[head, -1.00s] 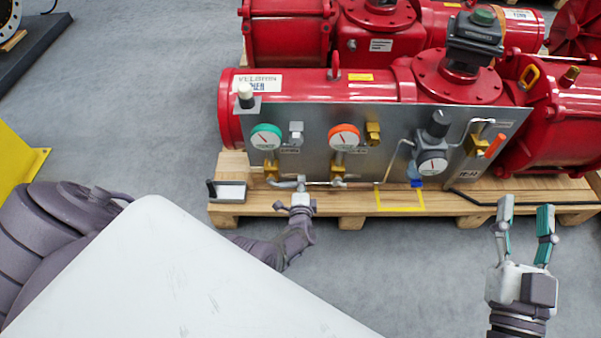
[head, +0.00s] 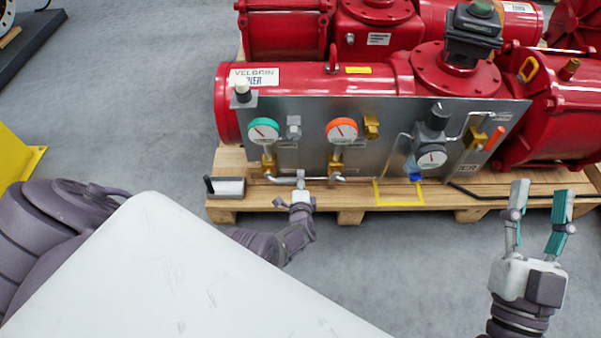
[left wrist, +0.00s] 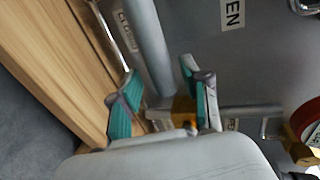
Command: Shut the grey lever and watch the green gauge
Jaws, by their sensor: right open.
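The green-rimmed gauge (head: 263,131) is on the left of the grey panel, with a dark needle on a white face too small to read. My left gripper (head: 300,190) is at the panel's lower edge, below and right of that gauge, by the grey pipework. In the left wrist view my left gripper (left wrist: 160,95) has its teal fingers apart. A grey bar (left wrist: 150,45), possibly the grey lever, runs between and beyond them; I cannot tell whether they touch it. My right gripper (head: 542,205) is open and empty at the right, in front of the pallet.
The grey panel (head: 385,118) also carries an orange-rimmed gauge (head: 342,131) and a white gauge (head: 432,158). Red actuators (head: 310,78) stand behind it on a wooden pallet (head: 350,202). A yellow outline (head: 399,203) marks the pallet's front.

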